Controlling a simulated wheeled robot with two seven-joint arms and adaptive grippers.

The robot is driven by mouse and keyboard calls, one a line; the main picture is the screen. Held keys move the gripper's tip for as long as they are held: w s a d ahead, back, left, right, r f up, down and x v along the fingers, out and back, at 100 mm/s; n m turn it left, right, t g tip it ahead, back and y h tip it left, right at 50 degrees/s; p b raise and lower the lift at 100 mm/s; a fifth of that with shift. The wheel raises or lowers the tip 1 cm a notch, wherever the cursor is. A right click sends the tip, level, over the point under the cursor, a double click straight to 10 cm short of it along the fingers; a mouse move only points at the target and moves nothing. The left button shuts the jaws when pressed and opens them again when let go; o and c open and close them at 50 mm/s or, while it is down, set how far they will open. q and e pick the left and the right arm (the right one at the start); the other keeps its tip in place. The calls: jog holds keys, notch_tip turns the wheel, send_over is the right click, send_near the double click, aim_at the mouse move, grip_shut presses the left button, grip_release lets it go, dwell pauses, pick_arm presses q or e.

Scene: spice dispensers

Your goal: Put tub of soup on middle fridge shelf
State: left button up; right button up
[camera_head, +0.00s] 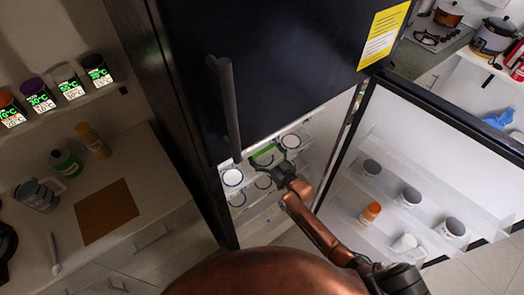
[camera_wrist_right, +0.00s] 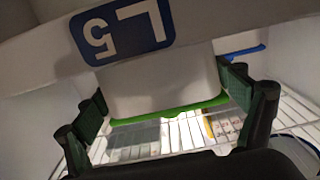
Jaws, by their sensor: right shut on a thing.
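The tub of soup is white with a green lid and sits inside the open fridge; its green lid (camera_head: 266,155) shows in the head view. In the right wrist view the white tub (camera_wrist_right: 165,88) is between the fingers, its green rim crossing the picture. My right gripper (camera_head: 264,166) is shut on the tub, reaching in through the fridge opening; it also shows in the right wrist view (camera_wrist_right: 165,115). A wire shelf (camera_wrist_right: 285,103) shows beyond the tub. I cannot tell whether the tub rests on a shelf. My left gripper is not in view.
Several white round-lidded containers, such as one at the left (camera_head: 232,177), stand around my gripper in the fridge. The fridge door (camera_head: 430,140) is open to the right, with jars on its shelves. A white bar with a blue label (camera_wrist_right: 122,30) crosses the wrist view.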

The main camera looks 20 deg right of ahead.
jog(key=shift+w+a+r, duration=0.1)
jog(key=shift+w, duration=0.05)
jog(key=o, duration=1.5)
jog(key=shift+f, duration=0.25)
jog(key=shift+c, duration=0.2)
jog(key=shift+r, duration=0.25)
jog(key=v, duration=1.2)
jog(key=shift+p, duration=0.3)
jog(key=shift+f, duration=0.1)
